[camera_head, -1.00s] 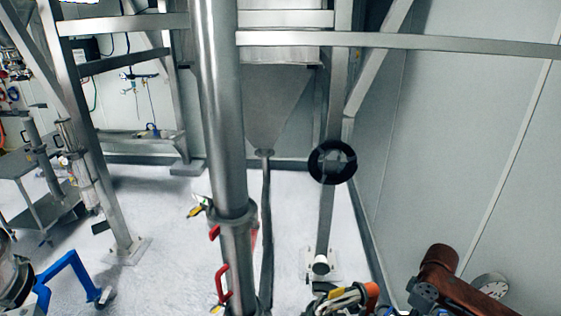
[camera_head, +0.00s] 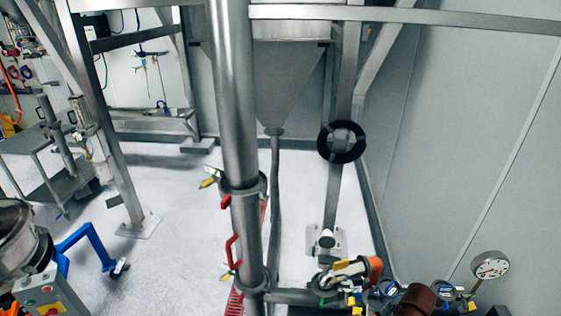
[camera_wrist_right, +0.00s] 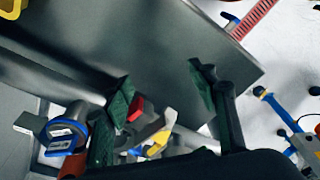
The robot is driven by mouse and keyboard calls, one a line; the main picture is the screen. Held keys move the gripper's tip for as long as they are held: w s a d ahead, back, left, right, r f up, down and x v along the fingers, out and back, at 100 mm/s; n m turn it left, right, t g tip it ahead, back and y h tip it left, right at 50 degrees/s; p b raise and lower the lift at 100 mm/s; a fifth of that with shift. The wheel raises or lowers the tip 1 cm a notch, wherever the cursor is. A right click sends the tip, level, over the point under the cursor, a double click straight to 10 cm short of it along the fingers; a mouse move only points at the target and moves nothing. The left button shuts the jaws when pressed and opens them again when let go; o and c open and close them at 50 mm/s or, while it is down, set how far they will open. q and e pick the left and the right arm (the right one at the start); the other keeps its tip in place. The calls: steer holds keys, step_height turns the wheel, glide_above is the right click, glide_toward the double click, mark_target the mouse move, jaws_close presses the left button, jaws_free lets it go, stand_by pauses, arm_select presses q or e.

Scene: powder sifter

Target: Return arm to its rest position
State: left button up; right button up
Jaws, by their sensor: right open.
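My right gripper (camera_wrist_right: 162,95) shows in the right wrist view, with its two green-padded fingers spread apart and nothing between them. A wide grey metal surface (camera_wrist_right: 165,50) lies behind the fingers. A brown cylindrical part (camera_head: 415,301) is at the lower right edge of the head view, and I cannot tell if it belongs to my arm. Neither gripper can be made out in the head view. My left gripper is in no view.
A steel pipe (camera_head: 234,110) stands upright in front, with valves and clamps (camera_head: 345,272) and a pressure gauge (camera_head: 489,266) at lower right. A hopper (camera_head: 285,80) hangs behind. A blue-legged machine (camera_head: 85,246) is at lower left. White floor (camera_head: 175,190) is open between.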

steer(key=s+a+f+m+t, duration=0.2)
steer(key=s+a+f+m, duration=0.15)
steer(key=s+f, duration=0.45)
steer(key=s+d+m+h, duration=0.2)
steer(key=s+d+m, duration=0.4)
steer(key=s, duration=0.7)
step_height(320, 180, down, 36)
steer(key=n+b, duration=0.2)
steer(key=b, duration=0.5)
arm_select(q)
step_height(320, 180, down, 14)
steer(key=b, duration=0.6)
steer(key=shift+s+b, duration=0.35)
steer(key=shift+b, duration=0.05)
arm_select(e)
steer(key=s+f+g, duration=0.1)
steer(key=s+f, duration=0.9)
steer(key=f, duration=0.3)
steer(key=s+f+g, duration=0.1)
steer(key=s+f, duration=1)
steer(key=f, duration=0.2)
steer(key=shift+a+y, duration=0.3)
steer(key=shift+a, duration=0.1)
steer(key=shift+f, duration=0.1)
